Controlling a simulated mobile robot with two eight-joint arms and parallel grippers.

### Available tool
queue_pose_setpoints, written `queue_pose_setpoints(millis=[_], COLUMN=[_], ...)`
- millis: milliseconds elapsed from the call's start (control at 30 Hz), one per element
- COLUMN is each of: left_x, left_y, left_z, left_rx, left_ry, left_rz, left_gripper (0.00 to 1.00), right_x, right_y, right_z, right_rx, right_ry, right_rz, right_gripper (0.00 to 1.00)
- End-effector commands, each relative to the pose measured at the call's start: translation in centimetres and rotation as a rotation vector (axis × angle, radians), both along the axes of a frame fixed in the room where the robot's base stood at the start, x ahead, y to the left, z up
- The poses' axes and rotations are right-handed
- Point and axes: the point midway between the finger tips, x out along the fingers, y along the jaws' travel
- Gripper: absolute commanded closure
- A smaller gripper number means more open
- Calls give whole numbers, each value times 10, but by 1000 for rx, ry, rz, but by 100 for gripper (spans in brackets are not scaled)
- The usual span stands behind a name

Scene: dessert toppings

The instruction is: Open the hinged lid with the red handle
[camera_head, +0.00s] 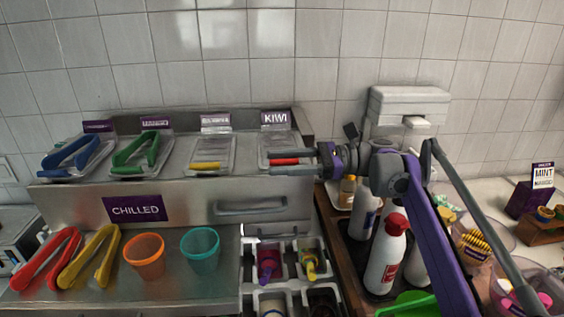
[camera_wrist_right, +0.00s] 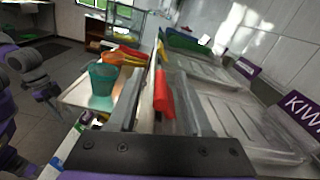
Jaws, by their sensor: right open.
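The red handle (camera_head: 284,160) is on the front edge of the clear hinged lid (camera_head: 279,145) of the rightmost topping bin, under the KIWI label. This lid lies shut. My right gripper (camera_head: 308,159) is open and comes in from the right, just beside the handle. In the right wrist view the red handle (camera_wrist_right: 164,94) shows between the two fingers; I cannot tell if they touch it. The clear lid (camera_wrist_right: 207,108) lies to its right. My left arm shows at the left of the wrist view, with its gripper (camera_wrist_right: 46,93) small and unclear.
The neighbouring bin has a yellow-handled lid (camera_head: 206,165). Green tongs (camera_head: 136,154) and blue tongs (camera_head: 71,156) lie further left. An orange cup (camera_head: 144,257) and a teal cup (camera_head: 200,249) stand on the lower counter. A red-capped bottle (camera_head: 386,258) stands below my right arm.

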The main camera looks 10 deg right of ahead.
Motion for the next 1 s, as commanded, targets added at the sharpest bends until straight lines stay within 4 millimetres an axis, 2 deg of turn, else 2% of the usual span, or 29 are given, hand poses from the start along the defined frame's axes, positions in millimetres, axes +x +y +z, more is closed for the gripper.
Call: queue_pose_setpoints(millis=[233,500,1000], left_x=[0,0,0], left_y=[0,0,0], left_z=[0,0,0], left_rx=[0,0,0], left_ry=[0,0,0], left_rz=[0,0,0], left_gripper=[50,50,50], right_x=[0,0,0], right_y=[1,0,0], right_z=[0,0,-1], right_rx=[0,0,-2], right_ry=[0,0,1], right_rz=[0,1,2], right_gripper=[52,100,100])
